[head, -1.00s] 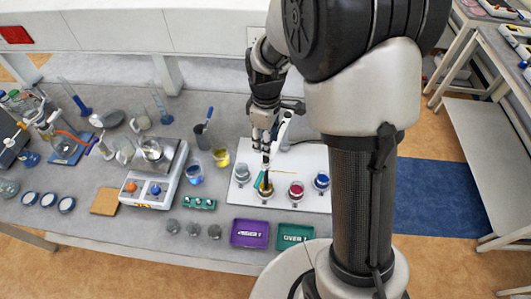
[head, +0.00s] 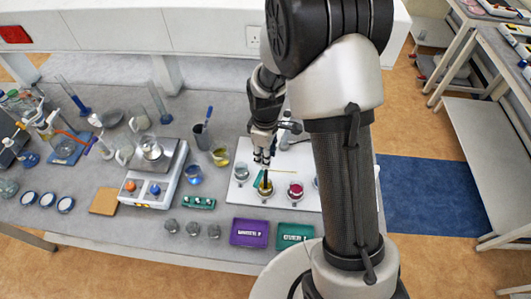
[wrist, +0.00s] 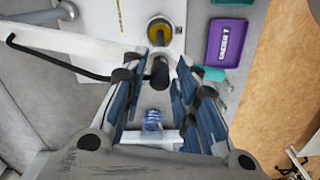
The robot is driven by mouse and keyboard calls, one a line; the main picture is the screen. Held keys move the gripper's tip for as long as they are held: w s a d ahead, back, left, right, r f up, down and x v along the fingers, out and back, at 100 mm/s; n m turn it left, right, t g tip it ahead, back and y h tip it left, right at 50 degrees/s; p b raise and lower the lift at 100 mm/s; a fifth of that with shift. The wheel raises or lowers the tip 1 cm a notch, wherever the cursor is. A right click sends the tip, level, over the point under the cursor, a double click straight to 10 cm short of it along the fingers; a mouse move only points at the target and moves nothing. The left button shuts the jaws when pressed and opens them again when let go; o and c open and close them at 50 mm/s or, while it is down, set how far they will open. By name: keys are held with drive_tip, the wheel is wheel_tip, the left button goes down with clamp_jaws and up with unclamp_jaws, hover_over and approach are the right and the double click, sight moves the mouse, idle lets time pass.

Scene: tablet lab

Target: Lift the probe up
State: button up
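The probe (head: 264,180) is a dark upright stick standing in a small jar of yellow liquid (head: 264,190) on a white board (head: 231,190). In the wrist view the probe's black body (wrist: 158,72) lies between my two fingers, and the yellow jar (wrist: 160,28) is beyond it. My gripper (head: 262,157) points down just above the jar, around the probe. In the wrist view my fingers (wrist: 159,75) are apart, with small gaps beside the probe. The probe's upper end is hidden by my gripper in the head view.
Jars with red (head: 295,190) and grey (head: 242,173) lids or contents flank the yellow jar. A purple tray (head: 250,233) and a green tray (head: 294,235) lie in front. A balance (head: 155,178) and glassware stand left. A white arm (wrist: 60,42) with a black cable is close beside my gripper.

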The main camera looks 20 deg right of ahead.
clamp_jaws()
idle(0.4)
wheel_tip(320, 180, up, 8)
drive_tip(key=p, duration=0.4)
drive_tip(key=shift+w, duration=0.25)
drive_tip(key=shift+o, duration=1.5)
unclamp_jaws()
drive_tip(key=shift+s, duration=0.2)
wheel_tip(320, 180, up, 12)
